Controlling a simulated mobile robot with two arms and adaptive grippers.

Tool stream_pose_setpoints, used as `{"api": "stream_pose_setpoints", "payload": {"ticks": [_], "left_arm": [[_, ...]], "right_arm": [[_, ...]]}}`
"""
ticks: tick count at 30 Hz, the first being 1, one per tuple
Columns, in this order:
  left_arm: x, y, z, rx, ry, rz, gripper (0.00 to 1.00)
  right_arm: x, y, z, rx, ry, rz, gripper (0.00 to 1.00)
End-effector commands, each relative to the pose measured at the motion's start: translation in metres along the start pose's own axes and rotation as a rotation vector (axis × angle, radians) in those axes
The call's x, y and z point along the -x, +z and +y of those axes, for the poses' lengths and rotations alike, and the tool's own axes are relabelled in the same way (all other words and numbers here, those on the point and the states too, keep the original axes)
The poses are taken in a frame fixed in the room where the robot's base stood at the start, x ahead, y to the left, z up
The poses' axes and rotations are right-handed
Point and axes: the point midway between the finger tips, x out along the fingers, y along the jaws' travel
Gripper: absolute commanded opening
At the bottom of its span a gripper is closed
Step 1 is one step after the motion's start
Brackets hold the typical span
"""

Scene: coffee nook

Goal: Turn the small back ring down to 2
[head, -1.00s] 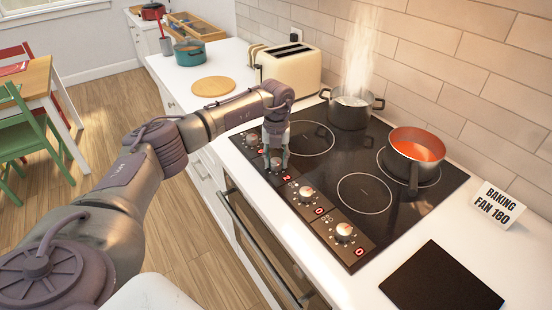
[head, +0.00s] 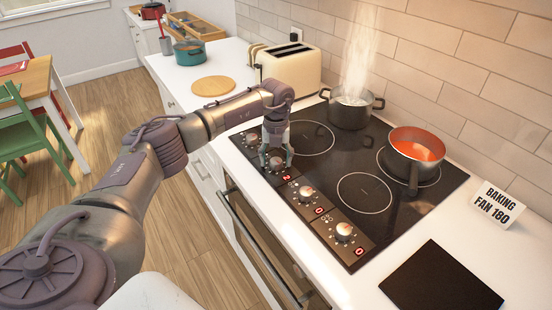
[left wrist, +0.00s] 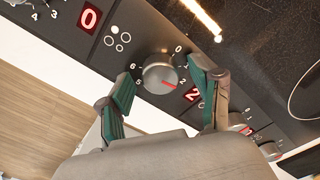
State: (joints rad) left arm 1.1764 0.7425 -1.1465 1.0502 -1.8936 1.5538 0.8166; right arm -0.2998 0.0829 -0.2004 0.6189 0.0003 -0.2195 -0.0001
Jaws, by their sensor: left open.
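A round silver knob (left wrist: 160,73) on the dark control strip sits between my left gripper's fingers (left wrist: 166,98) in the left wrist view. Its red mark points to about the 2 on its scale. The red display (left wrist: 193,95) beside it reads 2, and this display also shows in the head view (head: 287,178). My left gripper (head: 276,160) is open around the knob, one finger on each side. My right gripper is not in view.
Other knobs (head: 306,193) and (head: 344,231) sit nearer along the strip; displays there read 0. A cream toaster (head: 289,68) stands beyond the hob. A sign (head: 496,206) and a black square plate (head: 440,280) are at the right.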

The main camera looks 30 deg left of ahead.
Motion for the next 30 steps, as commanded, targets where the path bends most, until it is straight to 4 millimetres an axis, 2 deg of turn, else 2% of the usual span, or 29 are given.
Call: {"api": "stream_pose_setpoints", "payload": {"ticks": [5,12,18,23,30], "left_arm": [[0.018,0.001,0.000,0.000,-0.002,-0.003,0.65],[0.070,0.001,-0.001,0.000,-0.004,-0.004,0.65],[0.104,0.001,0.000,0.000,-0.002,-0.003,0.65],[0.117,0.001,0.000,0.001,-0.001,-0.001,0.65],[0.120,0.000,0.000,0.000,-0.001,0.000,0.65]], "right_arm": [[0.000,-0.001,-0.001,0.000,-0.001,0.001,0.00],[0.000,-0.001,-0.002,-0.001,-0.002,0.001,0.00],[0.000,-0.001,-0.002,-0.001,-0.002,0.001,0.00],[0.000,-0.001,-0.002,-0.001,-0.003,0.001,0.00],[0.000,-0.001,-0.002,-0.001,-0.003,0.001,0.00]]}}
